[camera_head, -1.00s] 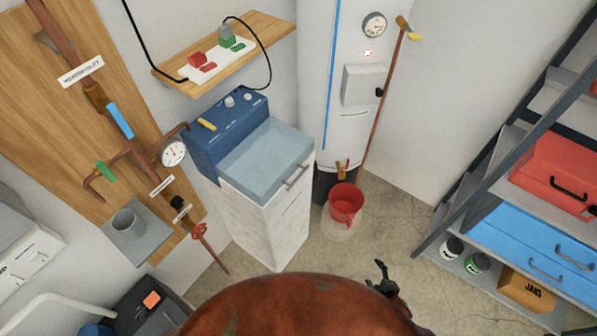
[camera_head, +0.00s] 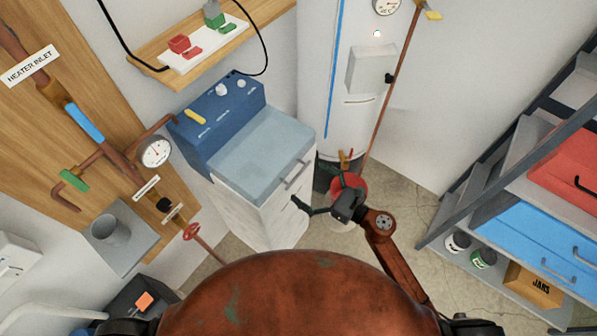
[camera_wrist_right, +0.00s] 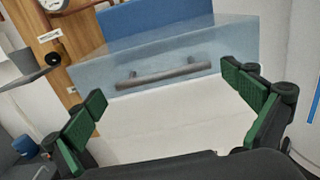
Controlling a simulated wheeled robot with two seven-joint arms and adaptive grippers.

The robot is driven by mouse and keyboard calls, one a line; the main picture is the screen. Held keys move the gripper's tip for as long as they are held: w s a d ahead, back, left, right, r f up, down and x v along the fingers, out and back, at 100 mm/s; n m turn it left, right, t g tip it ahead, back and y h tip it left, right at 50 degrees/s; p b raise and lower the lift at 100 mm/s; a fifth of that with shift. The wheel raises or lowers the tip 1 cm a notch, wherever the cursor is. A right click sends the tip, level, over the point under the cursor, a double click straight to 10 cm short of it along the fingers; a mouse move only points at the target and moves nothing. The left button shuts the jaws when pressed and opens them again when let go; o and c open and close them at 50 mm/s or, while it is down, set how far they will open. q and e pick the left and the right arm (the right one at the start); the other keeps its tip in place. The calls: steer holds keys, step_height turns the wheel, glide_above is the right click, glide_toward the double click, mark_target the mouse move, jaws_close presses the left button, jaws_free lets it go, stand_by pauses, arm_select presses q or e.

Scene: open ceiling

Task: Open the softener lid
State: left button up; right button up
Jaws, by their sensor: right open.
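The softener is a white cabinet (camera_head: 243,215) with a dark blue control head (camera_head: 220,120) and a pale blue lid (camera_head: 262,145), which lies closed on top. A grey bar handle (camera_head: 297,174) sits on the lid's front edge; the wrist view shows this handle (camera_wrist_right: 163,76) too. My right gripper (camera_head: 318,192) is open and empty, in front of the cabinet and just below and right of the handle. In the wrist view, the green-padded fingers (camera_wrist_right: 165,92) are spread wide, with the handle between and beyond them, apart from both. My left gripper is not in view.
A red bucket (camera_head: 350,184) stands behind my right gripper, before the white tank (camera_head: 345,120). A shelf rack (camera_head: 480,200) with blue and red boxes stands at the right. Pipes and a gauge (camera_head: 155,151) are on the wooden board at left.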

mark_target(299, 175)
steer(key=shift+x, duration=1.85)
steer(key=shift+c, duration=0.4)
steer(key=c, duration=1.3)
steer(key=shift+p, duration=0.3)
